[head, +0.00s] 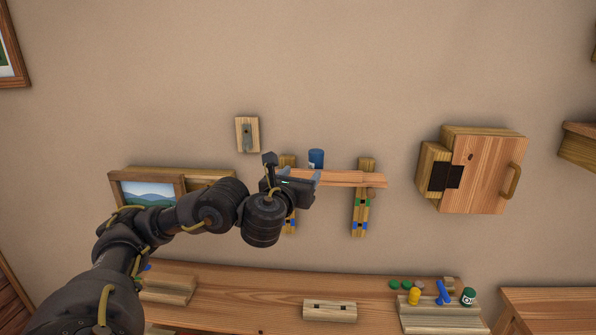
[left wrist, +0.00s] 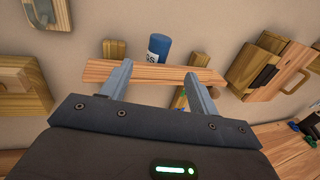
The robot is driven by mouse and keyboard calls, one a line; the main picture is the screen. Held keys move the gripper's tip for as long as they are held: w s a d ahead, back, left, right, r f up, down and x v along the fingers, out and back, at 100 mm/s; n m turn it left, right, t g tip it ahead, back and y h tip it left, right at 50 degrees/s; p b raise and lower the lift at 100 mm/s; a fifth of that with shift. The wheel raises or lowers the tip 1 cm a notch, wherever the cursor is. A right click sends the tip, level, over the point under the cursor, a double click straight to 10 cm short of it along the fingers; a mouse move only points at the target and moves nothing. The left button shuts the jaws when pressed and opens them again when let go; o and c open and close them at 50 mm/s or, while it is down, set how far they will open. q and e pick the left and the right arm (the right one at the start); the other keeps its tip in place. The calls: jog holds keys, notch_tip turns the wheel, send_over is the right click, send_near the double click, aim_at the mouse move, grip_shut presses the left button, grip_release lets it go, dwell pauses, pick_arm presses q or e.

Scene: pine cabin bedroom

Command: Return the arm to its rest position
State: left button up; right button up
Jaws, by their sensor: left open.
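My left arm reaches in from the lower left in the head view, and my left gripper (head: 299,182) is in front of the left end of a small wooden wall shelf (head: 350,178). In the left wrist view the two fingers of the gripper (left wrist: 158,82) stand wide apart, with the shelf board (left wrist: 150,73) seen between and beyond them. Nothing shows held between the fingers. A blue can (head: 316,158) stands on the shelf; it also shows in the left wrist view (left wrist: 158,48). My right gripper is in neither view.
A wooden workbench (head: 240,285) runs below, bearing a block (head: 330,310) and a tray (head: 440,318) with small coloured items. A wooden cabinet (head: 485,175) hangs at right. A picture (head: 148,193) is behind my arm. The wall above is mostly clear.

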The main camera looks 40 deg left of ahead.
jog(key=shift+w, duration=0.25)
